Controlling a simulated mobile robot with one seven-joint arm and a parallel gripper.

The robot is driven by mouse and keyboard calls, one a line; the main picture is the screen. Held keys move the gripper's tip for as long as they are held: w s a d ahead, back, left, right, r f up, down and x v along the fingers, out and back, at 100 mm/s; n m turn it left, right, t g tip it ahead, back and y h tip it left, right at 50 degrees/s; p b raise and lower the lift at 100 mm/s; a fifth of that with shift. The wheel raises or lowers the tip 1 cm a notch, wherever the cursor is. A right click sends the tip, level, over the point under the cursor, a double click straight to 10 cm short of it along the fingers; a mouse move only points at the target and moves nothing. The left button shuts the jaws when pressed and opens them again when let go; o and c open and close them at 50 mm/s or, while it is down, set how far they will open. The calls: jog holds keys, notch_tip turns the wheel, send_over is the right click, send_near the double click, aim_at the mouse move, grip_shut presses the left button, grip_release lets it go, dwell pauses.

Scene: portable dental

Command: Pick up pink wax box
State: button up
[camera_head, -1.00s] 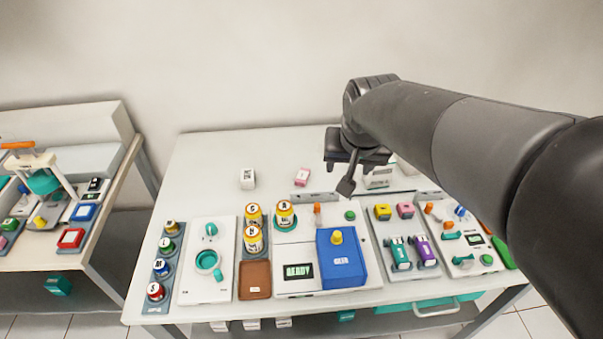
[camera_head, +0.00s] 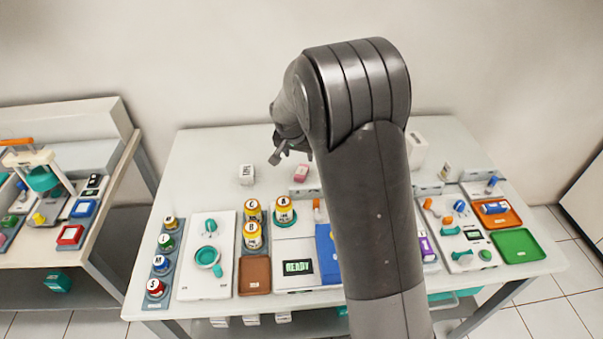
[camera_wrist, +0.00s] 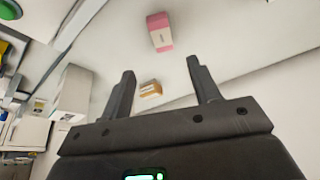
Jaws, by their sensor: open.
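The pink wax box (camera_head: 301,172) is a small pink and white block on the bare back part of the white table, in the head view. In the wrist view the pink box (camera_wrist: 159,31) lies past my fingertips, near the top middle, and nothing touches it. My gripper (camera_head: 291,155) hangs just behind and above the box in the head view, partly hidden by my arm. In the wrist view my gripper (camera_wrist: 161,69) has its two fingers spread, with no object held between them.
A small white box (camera_head: 246,174) stands left of the pink one. In front are labelled jars (camera_head: 252,236), a brown tray (camera_head: 255,276) and a READY display unit (camera_head: 298,268). A small orange-brown box (camera_wrist: 150,89) shows between the fingers in the wrist view. The back left table is clear.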

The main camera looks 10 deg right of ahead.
send_over(301, 172)
jog(key=s, duration=0.2)
jog(key=f, duration=0.5)
jog(key=shift+a, duration=0.3)
jog(key=shift+s+a+x, duration=0.1)
jog(key=shift+x, duration=1.35)
jog(key=shift+s+a+x, duration=0.15)
jog(key=shift+x, duration=1.3)
jog(key=shift+f, duration=0.15)
jog(key=shift+c, duration=0.4)
jog(key=c, duration=1)
